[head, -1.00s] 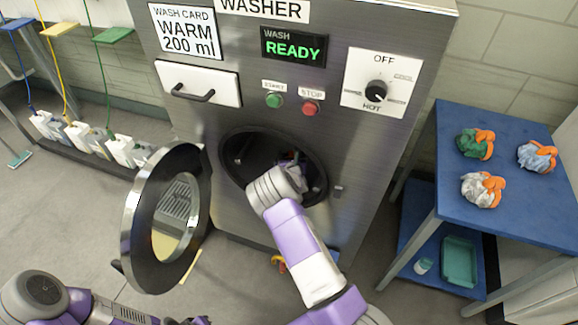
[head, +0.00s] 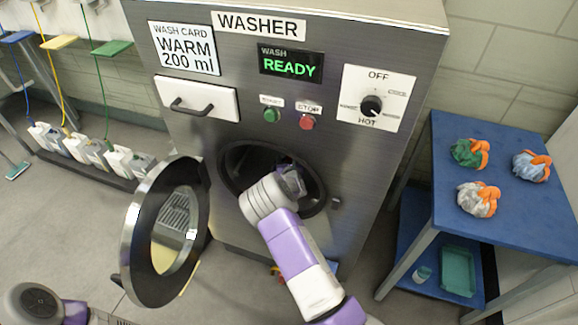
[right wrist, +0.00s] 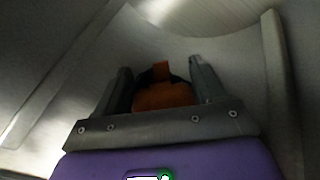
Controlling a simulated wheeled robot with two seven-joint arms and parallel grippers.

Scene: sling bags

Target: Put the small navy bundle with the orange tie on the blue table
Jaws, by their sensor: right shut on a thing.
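The small bundle (right wrist: 165,96) shows in the right wrist view as an orange tie with a little dark cloth around it, between my fingers. My right gripper (right wrist: 160,72) is shut on it, inside the grey washer drum. In the head view my right gripper (head: 292,182) is at the round door opening, and its fingertips and the bundle cannot be made out there. The blue table (head: 505,205) stands at the right. It holds a green bundle (head: 466,153), a light blue bundle (head: 529,167) and a grey-white bundle (head: 474,201), each with an orange tie. My left gripper is out of view.
The washer (head: 330,40) has its round door (head: 135,235) swung open to the left of the opening. A lower shelf (head: 415,215) holds a teal tray (head: 457,272) and a small jar (head: 422,274). White containers (head: 80,146) line the left wall.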

